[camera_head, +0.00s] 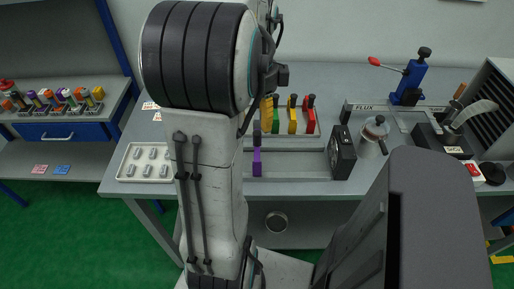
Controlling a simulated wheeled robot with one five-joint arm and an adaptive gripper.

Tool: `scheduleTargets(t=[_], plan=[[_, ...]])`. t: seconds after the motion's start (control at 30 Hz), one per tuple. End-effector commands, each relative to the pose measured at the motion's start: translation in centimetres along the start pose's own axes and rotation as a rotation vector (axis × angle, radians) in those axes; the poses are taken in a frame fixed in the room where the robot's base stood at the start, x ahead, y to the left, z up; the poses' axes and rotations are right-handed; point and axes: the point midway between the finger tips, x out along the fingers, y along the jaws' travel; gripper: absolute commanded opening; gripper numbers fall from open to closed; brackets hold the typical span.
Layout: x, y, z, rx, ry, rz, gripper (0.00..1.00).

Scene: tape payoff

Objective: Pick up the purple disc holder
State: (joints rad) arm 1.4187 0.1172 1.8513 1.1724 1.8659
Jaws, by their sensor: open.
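A small purple upright piece (257,162), which looks like the purple disc holder, stands near the front edge of the grey workbench (310,190), just right of my arm. Its left side is close to the arm's outline, and I cannot tell its full shape. My arm rises through the middle of the view and covers part of the bench. My gripper's fingers do not show; they seem hidden behind the arm's large dark joint.
Yellow (292,118) and red (309,118) holders stand behind the purple piece. A black box (341,153) and metal canister (374,130) stand to the right. A white tray (147,163) lies left. A side shelf (50,126) carries several colourful items, some purple.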

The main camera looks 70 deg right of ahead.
Motion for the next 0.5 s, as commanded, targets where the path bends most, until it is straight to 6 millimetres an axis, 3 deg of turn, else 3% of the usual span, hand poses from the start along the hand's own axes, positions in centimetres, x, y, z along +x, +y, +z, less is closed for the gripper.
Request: scheduleTargets(t=[0.5], plan=[[5.1, 0.1, -0.2, 0.009, 0.002, 0.006, 0.50]])
